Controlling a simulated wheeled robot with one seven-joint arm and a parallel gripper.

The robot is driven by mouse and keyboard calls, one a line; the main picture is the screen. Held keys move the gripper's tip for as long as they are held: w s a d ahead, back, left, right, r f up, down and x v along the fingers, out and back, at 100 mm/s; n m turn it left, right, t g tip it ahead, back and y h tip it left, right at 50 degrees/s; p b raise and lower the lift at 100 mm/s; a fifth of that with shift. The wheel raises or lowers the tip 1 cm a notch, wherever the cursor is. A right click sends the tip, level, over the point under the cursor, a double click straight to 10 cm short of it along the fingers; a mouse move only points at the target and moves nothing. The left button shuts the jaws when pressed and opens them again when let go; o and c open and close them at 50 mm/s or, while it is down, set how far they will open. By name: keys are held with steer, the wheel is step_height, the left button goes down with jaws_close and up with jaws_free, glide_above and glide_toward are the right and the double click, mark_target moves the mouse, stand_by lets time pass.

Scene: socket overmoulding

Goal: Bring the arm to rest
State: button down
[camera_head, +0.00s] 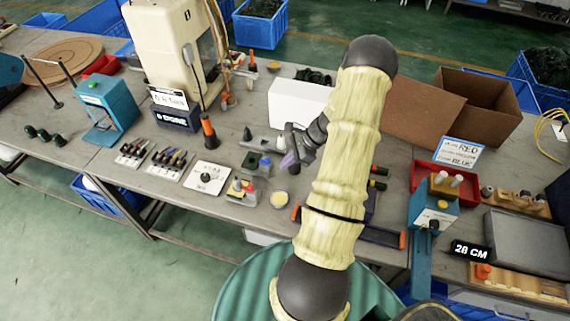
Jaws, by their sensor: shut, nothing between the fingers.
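My arm, in a pale yellow cover, rises from the lower middle of the head view, bends at the top, and comes back down toward the workbench (150,207). My gripper (288,160) shows small and dark to the left of the arm's middle, above the bench. It is shut and empty. Its fingertips are close to the small grey fixtures; I cannot tell whether they touch anything. My arm hides part of the bench behind it.
A cream machine (165,45) stands at the back left, a teal press (105,108) left of it. A white box (297,104), an open cardboard box (478,105), a red tray (425,180) and a blue device (432,212) stand around the arm. Green floor is free at lower left.

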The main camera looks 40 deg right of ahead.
stand_by(0.3)
steer(key=s+a+r+n+h, duration=0.3)
steer(key=s+a+r+n, duration=0.1)
steer(key=a+r+n, duration=0.6)
steer(key=s+a+r+n+g+h, duration=0.1)
steer(key=s+a+r+n+h, duration=0.2)
steer(key=a+r+n, duration=0.7)
steer(key=s+a+n, duration=0.1)
steer(key=a+n, duration=0.2)
steer(key=a, duration=0.2)
steer(key=shift+s+r+n+h, duration=0.2)
steer(key=shift+r+n+h, duration=0.15)
steer(key=shift+n+h, duration=0.05)
